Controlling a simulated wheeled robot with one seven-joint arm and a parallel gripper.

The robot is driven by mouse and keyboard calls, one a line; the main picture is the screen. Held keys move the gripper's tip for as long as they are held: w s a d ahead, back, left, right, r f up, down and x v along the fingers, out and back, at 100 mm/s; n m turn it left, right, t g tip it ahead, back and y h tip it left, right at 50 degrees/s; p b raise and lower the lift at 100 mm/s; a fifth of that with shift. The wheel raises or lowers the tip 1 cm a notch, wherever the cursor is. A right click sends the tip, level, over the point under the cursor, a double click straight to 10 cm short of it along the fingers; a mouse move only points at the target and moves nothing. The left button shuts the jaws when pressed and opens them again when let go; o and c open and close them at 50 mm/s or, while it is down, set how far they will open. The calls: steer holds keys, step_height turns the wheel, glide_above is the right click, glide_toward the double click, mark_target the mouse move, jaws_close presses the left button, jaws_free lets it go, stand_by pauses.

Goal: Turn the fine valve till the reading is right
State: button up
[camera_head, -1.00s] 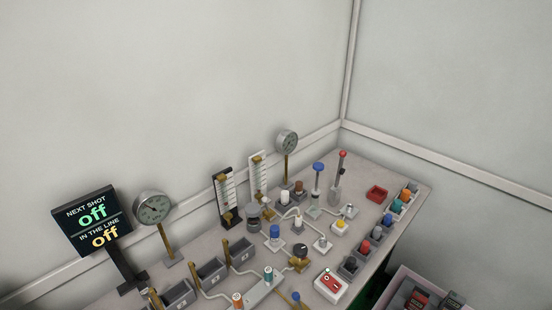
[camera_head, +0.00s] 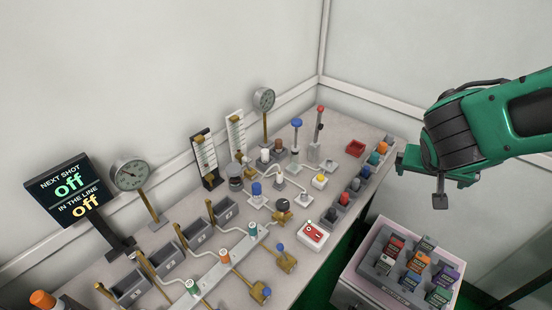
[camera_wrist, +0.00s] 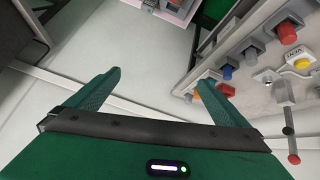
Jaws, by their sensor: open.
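My gripper (camera_head: 422,186) is at the right in the head view, open and empty, above the floor past the bench's right end. In the wrist view its two green fingers (camera_wrist: 160,80) are spread with nothing between them. On the bench are a brass valve with a black knob (camera_head: 283,204), and brass valves with blue tops (camera_head: 281,247); I cannot tell which is the fine valve. A round gauge (camera_head: 130,174) stands at the left and another (camera_head: 264,99) at the back; their readings are too small to read. A black display (camera_head: 70,190) reads "off" on both lines.
The bench (camera_head: 350,132) is crowded with tubes, posts and a row of coloured plugs (camera_head: 356,184) along its right edge. A red-and-white switch box (camera_head: 312,235) sits near the front. A crate of coloured blocks (camera_head: 352,284) stands right of the bench. Bare floor lies beyond it.

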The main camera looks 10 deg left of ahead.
steer(key=w+a+n+t+y, duration=0.1)
steer(key=a+n+t+y, duration=0.35)
steer(key=a, duration=1.85)
steer(key=s+a+f+n+y, duration=0.1)
steer(key=s+a+n+y, duration=0.25)
steer(key=s+a, duration=0.65)
steer(key=s+a+f+n+y, duration=0.1)
steer(key=s+a+n+y, duration=0.35)
steer(key=a, duration=0.95)
steer(key=w+a+f+m, duration=0.1)
steer(key=w+a+f, duration=0.2)
steer(key=w+a, duration=0.3)
steer(key=shift+y, duration=0.35)
steer(key=shift+s+m+g, duration=0.15)
steer(key=shift+m+g, duration=0.1)
